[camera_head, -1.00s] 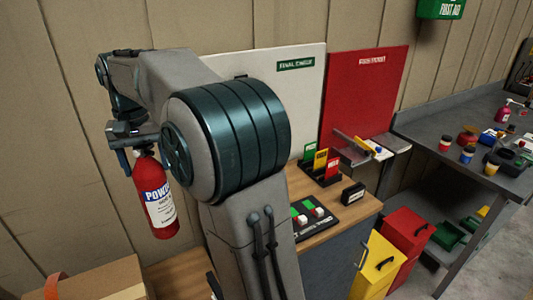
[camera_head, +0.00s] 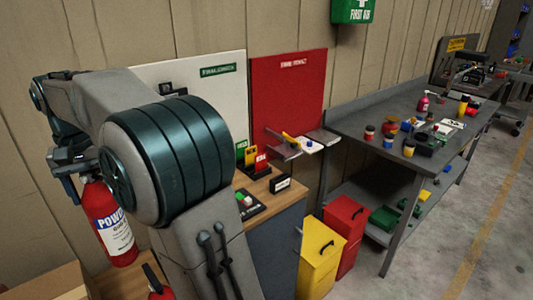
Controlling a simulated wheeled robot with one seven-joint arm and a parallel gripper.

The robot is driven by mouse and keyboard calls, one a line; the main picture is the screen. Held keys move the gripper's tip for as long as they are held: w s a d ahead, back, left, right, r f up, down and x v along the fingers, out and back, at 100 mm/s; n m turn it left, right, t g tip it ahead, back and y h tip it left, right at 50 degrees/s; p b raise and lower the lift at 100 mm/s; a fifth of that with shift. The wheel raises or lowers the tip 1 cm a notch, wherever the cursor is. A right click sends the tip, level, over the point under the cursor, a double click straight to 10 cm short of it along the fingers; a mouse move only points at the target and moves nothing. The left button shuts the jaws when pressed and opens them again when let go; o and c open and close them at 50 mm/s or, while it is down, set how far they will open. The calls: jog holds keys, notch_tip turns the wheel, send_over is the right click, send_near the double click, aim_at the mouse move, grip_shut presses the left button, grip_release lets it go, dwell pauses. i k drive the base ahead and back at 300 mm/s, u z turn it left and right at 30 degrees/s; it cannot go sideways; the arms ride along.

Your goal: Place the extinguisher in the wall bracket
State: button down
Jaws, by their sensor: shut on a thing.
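A red fire extinguisher (camera_head: 108,222) with a white and blue "POWDER" label hangs upright at the left of the head view. My gripper (camera_head: 78,163) is shut on it at its top; the fingertips are partly hidden. The red board (camera_head: 288,100) stands against the wall, right of my arm. A grey metal bracket or shelf (camera_head: 283,149) sticks out low on the red board, with a yellow item near it. I cannot tell whether this is the extinguisher's bracket. The extinguisher is apart from the board, with my arm between them.
A white board (camera_head: 205,85) stands beside the red one, partly behind my arm. A wooden-topped cabinet (camera_head: 285,200), a yellow bin (camera_head: 320,262) and a red bin (camera_head: 345,228) stand below. A grey workbench (camera_head: 350,125) is at right. A cardboard box (camera_head: 45,283) is at lower left. Floor is clear at right.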

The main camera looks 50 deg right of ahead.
aim_at(284, 151)
jog(key=u, duration=2.6)
jog(key=k, duration=2.45)
jog(key=z, duration=1.55)
